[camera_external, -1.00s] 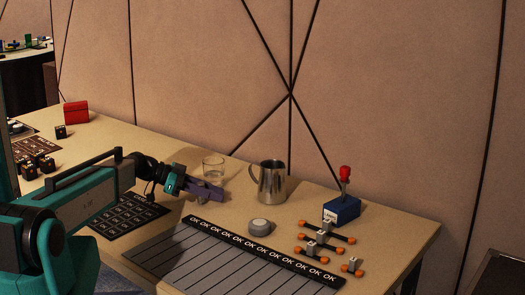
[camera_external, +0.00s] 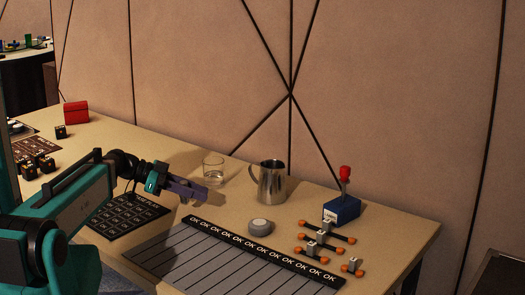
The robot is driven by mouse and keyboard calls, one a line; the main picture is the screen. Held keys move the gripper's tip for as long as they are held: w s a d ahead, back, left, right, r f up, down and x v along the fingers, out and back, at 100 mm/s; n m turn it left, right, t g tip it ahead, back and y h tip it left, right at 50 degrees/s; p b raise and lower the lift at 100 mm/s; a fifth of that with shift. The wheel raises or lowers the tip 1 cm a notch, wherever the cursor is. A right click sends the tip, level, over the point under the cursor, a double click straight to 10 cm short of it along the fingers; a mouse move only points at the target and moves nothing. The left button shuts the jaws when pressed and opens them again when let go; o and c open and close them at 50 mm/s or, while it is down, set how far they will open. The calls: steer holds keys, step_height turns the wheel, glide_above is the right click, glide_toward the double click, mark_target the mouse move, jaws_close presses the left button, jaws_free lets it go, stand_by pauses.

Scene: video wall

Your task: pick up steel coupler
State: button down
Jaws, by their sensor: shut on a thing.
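The fingers point right and slightly down.
A round grey knob (camera_external: 260,227), a blue box with a red-topped lever (camera_external: 343,208) and several orange-ended pieces (camera_external: 315,245) are further right. The OK board (camera_external: 225,262) lies in front.

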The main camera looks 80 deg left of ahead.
steer(key=shift+s+d+r, duration=0.1)
steer(key=shift+s+d, duration=0.7)
steer(key=shift+d, duration=0.3)
steer(key=shift+r, duration=0.2)
steer(key=shift+s+d+p, duration=0.1)
steer(key=shift+p, duration=0.8)
steer(key=shift+s+d+p, duration=0.1)
steer(key=shift+p, duration=0.2)
steer(key=p, duration=0.3)
steer(key=shift+s+d+r, duration=0.15)
steer(key=shift+s+d, duration=0.15)
steer(key=shift+d, duration=0.1)
steer(key=s+d+p, duration=0.1)
steer(key=d+p, duration=0.1)
steer(key=p, duration=0.5)
steer(key=shift+s+r, duration=0.1)
steer(key=shift+s, duration=0.1)
steer(key=shift+s+d+p, duration=0.3)
steer(key=shift+d+p, duration=0.1)
steer(key=shift+p, duration=0.5)
steer(key=shift+d+f, duration=0.1)
steer(key=shift+f, duration=0.1)
